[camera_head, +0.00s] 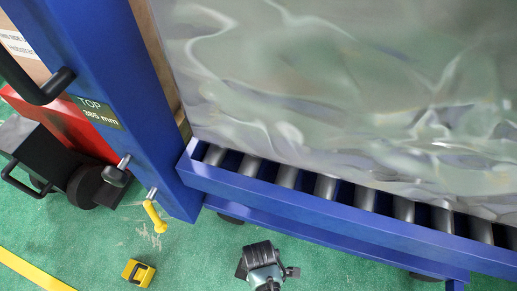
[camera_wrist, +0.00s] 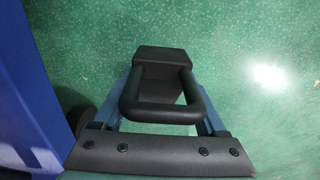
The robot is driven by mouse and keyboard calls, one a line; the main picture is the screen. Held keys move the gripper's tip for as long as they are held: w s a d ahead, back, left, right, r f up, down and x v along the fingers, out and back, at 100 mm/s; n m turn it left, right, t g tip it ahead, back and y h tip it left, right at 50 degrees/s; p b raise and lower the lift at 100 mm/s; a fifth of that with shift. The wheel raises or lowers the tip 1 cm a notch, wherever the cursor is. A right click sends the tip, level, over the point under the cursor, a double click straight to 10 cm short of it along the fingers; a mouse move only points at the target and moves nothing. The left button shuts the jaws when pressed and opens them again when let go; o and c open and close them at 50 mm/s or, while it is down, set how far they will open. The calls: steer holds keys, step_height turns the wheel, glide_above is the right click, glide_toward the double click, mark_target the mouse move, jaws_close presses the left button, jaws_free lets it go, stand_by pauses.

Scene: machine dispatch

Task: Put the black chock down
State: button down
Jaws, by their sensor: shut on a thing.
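The black chock (camera_wrist: 162,58) is at the fingers of my gripper (camera_wrist: 165,105) in the wrist view. Its dark block is at the far side and its looped handle faces the camera, between the two blue fingers. In the head view the chock (camera_head: 258,251) is at the bottom middle, in front of the blue roller frame and apart from it. My gripper (camera_head: 264,272) is shut on it there. The frames do not clearly show whether the chock touches the green floor.
A blue roller conveyor (camera_head: 340,205) carries a large wrapped load (camera_head: 340,90). A yellow chock (camera_head: 138,272) sits on the floor to the left. A yellow-handled lever (camera_head: 155,216) sticks out from the blue post (camera_head: 130,120). Green floor (camera_head: 200,260) is clear between the yellow chock and my gripper.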

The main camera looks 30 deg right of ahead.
steer(key=shift+w+f+b, duration=0.1)
steer(key=shift+f+b, duration=1.4)
steer(key=shift+f, duration=0.55)
steer(key=shift+f, duration=0.2)
jaws_free()
steer(key=shift+r, duration=0.15)
step_height(320, 180, up, 12)
steer(key=p, duration=0.9)
